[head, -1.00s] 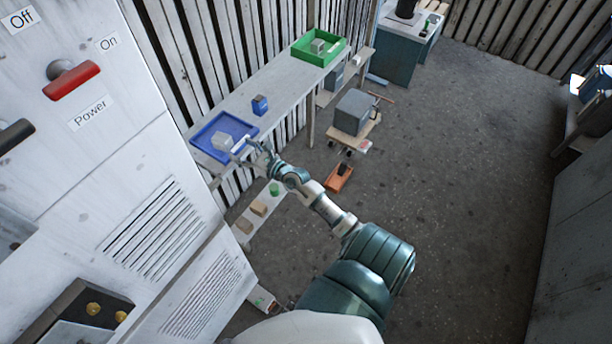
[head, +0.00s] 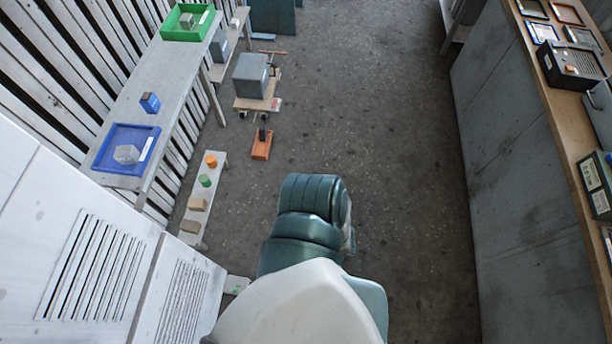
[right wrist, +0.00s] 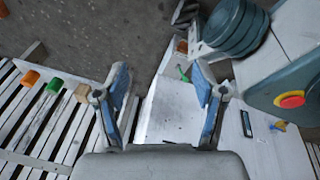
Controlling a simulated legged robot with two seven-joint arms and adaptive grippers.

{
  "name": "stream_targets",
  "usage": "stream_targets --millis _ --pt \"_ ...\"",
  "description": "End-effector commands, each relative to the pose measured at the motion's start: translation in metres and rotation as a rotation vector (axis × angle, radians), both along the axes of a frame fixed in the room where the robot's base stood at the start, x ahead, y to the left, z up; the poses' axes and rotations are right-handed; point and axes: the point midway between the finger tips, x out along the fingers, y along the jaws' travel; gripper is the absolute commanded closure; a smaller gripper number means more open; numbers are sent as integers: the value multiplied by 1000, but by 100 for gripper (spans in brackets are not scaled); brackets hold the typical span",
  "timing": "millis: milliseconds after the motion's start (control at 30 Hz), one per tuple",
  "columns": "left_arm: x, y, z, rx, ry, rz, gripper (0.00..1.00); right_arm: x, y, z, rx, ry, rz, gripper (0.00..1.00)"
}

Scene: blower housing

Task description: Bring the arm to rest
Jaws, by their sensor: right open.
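My right arm (head: 308,215) is folded in close at the bottom centre of the head view; its gripper is hidden there. In the right wrist view my right gripper (right wrist: 162,82) has its two blue-grey fingers spread wide, with nothing held between them. A pale surface and some floor show behind the gap. My left arm and left gripper are not in view.
A long table on the left bears a blue tray (head: 150,138) with a grey block, a blue item (head: 150,102) and a green tray (head: 168,32). A low bench (head: 210,224) holds small blocks. A grey cabinet (head: 520,190) stands right. Open floor (head: 400,150) lies between.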

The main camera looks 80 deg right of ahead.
Motion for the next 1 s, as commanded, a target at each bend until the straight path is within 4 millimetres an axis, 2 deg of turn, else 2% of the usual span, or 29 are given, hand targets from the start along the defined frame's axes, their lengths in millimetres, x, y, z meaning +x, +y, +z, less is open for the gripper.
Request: stream_targets --millis 33,100,200,500,1000 --pt "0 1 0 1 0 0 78 -29 9 -8 30 61 -68 30" --pt "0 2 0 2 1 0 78 -58 17 -14 59 120 -146 30" --pt "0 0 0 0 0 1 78 -79 23 -17 79 165 -204 30" --pt "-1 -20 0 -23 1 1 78 -83 27 -17 80 174 -219 30" --pt "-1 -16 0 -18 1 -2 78 -82 27 -17 79 173 -219 30"
